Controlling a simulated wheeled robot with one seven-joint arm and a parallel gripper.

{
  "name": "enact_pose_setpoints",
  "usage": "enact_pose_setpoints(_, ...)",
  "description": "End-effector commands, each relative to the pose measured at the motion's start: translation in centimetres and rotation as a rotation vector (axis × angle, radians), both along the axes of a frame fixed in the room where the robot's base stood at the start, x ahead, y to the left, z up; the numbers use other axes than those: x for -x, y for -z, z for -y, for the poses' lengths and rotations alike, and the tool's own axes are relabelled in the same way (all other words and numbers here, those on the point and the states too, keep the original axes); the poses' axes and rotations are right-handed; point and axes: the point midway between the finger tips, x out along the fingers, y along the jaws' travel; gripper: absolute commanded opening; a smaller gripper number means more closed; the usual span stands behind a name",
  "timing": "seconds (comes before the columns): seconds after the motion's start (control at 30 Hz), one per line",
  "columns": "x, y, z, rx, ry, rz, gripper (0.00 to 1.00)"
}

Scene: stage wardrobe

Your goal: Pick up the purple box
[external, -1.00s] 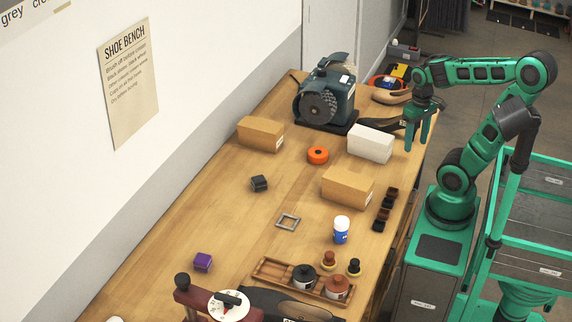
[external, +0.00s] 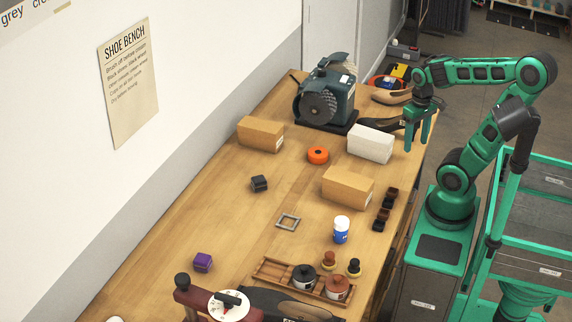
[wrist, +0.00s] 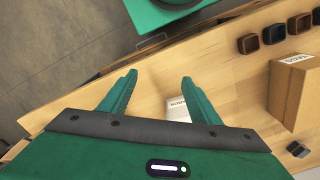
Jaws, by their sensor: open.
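The purple box (external: 203,262) is a small dark purple cube. It sits on the wooden bench (external: 215,215) at the lower left in the external view, near the wall side. My gripper (external: 416,142) is at the far right end of the bench, high up and well away from the purple box. It points down with its fingers apart and nothing between them. In the wrist view my gripper (wrist: 155,95) also shows its two green fingers spread. The purple box does not show in the wrist view.
A tray with jars (external: 273,271) and a maroon machine (external: 190,296) are near the purple box. Bare wood surrounds it.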

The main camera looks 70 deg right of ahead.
Motion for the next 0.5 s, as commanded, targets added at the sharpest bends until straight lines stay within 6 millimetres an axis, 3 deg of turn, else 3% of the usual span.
enact_pose_setpoints(0.17,1.3,-1.1,0.0,0.000,0.000,0.017,0.57)
enact_pose_setpoints(0.43,1.2,-5.9,0.0,0.002,0.000,0.019,0.57)
enact_pose_setpoints(0.5,0.0,-5.9,-0.1,0.010,0.006,0.012,0.57)
